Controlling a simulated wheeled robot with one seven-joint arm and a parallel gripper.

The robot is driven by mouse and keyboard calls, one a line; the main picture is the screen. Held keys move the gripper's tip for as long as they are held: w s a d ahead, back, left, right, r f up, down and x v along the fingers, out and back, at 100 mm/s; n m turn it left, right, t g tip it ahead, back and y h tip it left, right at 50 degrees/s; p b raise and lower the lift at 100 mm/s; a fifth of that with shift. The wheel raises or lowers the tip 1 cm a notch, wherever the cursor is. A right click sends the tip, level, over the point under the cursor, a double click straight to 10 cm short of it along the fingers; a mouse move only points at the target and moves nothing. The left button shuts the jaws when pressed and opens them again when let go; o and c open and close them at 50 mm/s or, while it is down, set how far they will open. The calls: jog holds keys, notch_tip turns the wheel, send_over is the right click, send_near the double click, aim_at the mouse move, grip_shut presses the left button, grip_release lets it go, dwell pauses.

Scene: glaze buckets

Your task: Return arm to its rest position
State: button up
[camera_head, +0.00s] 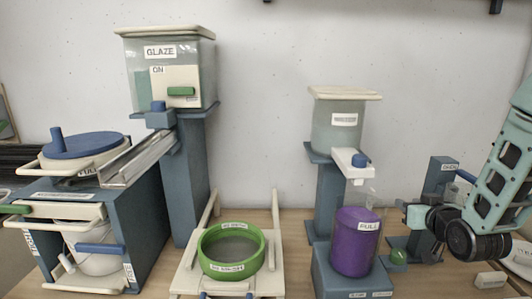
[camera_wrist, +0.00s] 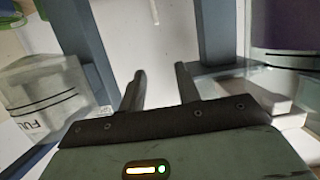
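My arm (camera_head: 505,165) reaches in from the right edge of the head view, teal with dark joints. My gripper (camera_head: 402,208) is at its end, to the right of the purple container (camera_head: 356,243) and apart from it. In the wrist view the two dark fingers of my gripper (camera_wrist: 160,70) stand apart with nothing seen between them, so it is open and empty. A clear cup with black lines (camera_wrist: 45,95) is at the left of the wrist view. A purple part (camera_wrist: 285,25) shows at its upper right.
A glaze tank (camera_head: 205,75) stands on a blue column at left; a smaller tank (camera_head: 337,125) stands right of centre. A green-rimmed sieve (camera_head: 232,250) sits on a cream frame. A blue-lidded bucket (camera_head: 85,147) is at far left. A blue stand (camera_head: 437,180) is behind my gripper.

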jog(key=s+a+f+g, duration=0.1)
jog(key=s+a+g, duration=0.1)
jog(key=s+g, duration=0.65)
jog(key=s+a+g, duration=0.2)
jog(key=s+g, duration=0.2)
jog(key=s, duration=0.9)
jog(key=s+a+f+n+g+b, duration=0.1)
jog(key=s+a+n+b, duration=0.1)
jog(key=s+a, duration=0.4)
jog(key=s+a+f+n+g+b, duration=0.1)
jog(key=s+a+n, duration=0.4)
jog(key=a, duration=0.7)
jog(key=shift+s+f+n+y+b, duration=0.35)
jog(key=shift+s+b, duration=0.35)
jog(key=shift+s, duration=0.3)
